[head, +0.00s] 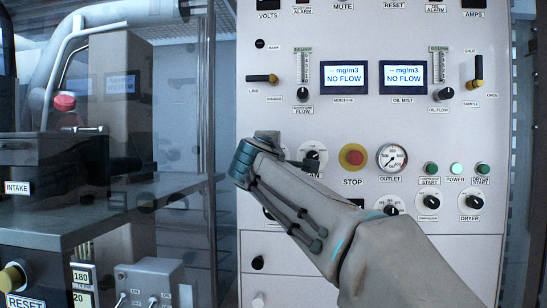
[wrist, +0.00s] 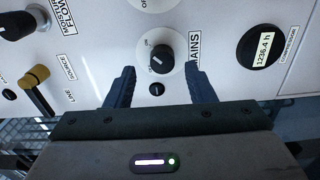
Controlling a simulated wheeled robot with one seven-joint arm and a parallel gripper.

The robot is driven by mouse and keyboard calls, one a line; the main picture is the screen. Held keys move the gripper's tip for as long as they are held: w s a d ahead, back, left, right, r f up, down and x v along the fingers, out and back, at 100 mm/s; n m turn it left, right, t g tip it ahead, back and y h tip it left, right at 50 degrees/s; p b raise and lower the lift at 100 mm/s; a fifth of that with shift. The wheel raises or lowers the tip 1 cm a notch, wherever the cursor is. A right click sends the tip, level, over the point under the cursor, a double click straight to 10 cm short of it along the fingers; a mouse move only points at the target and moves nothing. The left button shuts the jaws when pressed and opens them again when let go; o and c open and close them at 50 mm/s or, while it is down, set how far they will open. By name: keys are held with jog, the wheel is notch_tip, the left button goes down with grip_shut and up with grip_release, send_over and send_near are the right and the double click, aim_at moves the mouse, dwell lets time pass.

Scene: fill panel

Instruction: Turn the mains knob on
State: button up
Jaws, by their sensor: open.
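The mains knob (wrist: 161,59) is a black round knob on a pale round dial plate, with the label MAINS beside it in the wrist view. A light mark shows on its face; the small dial lettering is too fine to read surely. My gripper (wrist: 159,72) is open, with one dark finger on each side of the lower part of the dial. Nothing is held, and I cannot tell whether the fingers touch the panel. In the head view a knob (head: 313,156) with a partly hidden label, likely the mains knob, shows just right of my wrist.
A red stop button on yellow (head: 353,157) and the outlet gauge (head: 392,157) lie to the right. In the wrist view, a yellow-handled line/source lever (wrist: 38,88) is left and an hour meter (wrist: 262,46) is right. A dark bench (head: 110,208) stands left.

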jog(key=s+b, duration=0.2)
jog(key=s, duration=0.9)
jog(key=shift+s+a, duration=0.2)
jog(key=shift+s, duration=0.05)
jog(key=shift+r, duration=0.1)
jog(key=s+d+f+m+g+h+p, duration=0.15)
jog(key=d+f+m+g, duration=0.25)
jog(key=d+f, duration=0.55)
jog(key=s+d+f+m+g+h+p, duration=0.1)
jog(key=s+d+f+m+g+p, duration=0.2)
jog(key=d+f, duration=0.7)
jog(key=s+d+f+m+g+y+p, duration=0.1)
jog(key=s+f+m+g, duration=0.3)
jog(key=s+f, duration=0.4)
jog(key=s+d+f+m+g+y+p, duration=0.1)
jog(key=s+f+m+g, duration=0.3)
jog(key=f, duration=0.9)
jog(key=s+m+y+p, duration=0.1)
jog(key=s+m, duration=0.1)
jog(key=s, duration=0.2)
jog(key=shift+s+d+m, duration=0.2)
jog(key=shift+d+m, duration=0.05)
jog(key=shift+m, duration=0.05)
